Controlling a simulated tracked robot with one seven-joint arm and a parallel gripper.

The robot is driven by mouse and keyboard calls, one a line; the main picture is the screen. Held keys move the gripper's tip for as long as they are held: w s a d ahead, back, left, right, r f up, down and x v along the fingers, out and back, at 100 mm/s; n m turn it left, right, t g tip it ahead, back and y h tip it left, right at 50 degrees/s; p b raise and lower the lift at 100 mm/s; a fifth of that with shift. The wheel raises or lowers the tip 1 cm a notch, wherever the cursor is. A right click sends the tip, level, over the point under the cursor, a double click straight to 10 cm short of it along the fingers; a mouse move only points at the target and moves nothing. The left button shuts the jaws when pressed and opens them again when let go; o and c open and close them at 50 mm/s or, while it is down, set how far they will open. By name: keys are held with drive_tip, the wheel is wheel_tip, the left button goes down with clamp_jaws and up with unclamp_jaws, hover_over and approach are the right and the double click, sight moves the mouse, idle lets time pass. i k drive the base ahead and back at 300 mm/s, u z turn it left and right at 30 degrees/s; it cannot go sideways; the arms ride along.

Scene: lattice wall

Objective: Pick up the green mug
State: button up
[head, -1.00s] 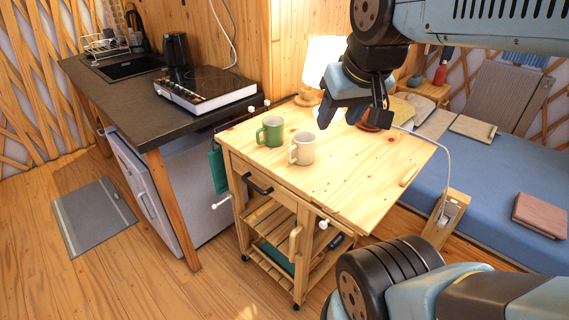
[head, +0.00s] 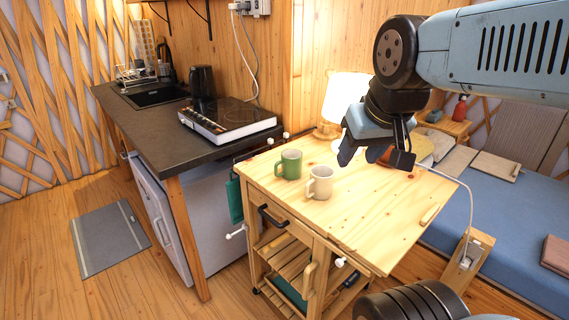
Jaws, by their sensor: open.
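The green mug (head: 289,165) stands upright on the wooden cart top, near its left side, with its handle toward the left. A cream mug (head: 320,183) stands close beside it, to the right and nearer to me. My gripper (head: 346,158) is open and empty, above the cart and to the right of both mugs, apart from them. The fingers point down and left. Part of the gripper is dark and hard to make out against my own arm.
The wooden cart (head: 375,225) has free room on its right half. A lit lamp (head: 345,97) stands at its back. A counter (head: 150,135) with a hob (head: 228,116) and kettle (head: 202,88) is at the left. A blue bed (head: 500,215) is at the right.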

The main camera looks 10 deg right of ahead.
sight(290, 162)
drive_tip(key=u, duration=1.05)
drive_tip(key=i, duration=0.1)
drive_tip(key=z, duration=2.75)
drive_tip(key=k, duration=0.9)
drive_tip(key=u, duration=0.9)
drive_tip(key=i, duration=1)
drive_tip(key=u, duration=0.05)
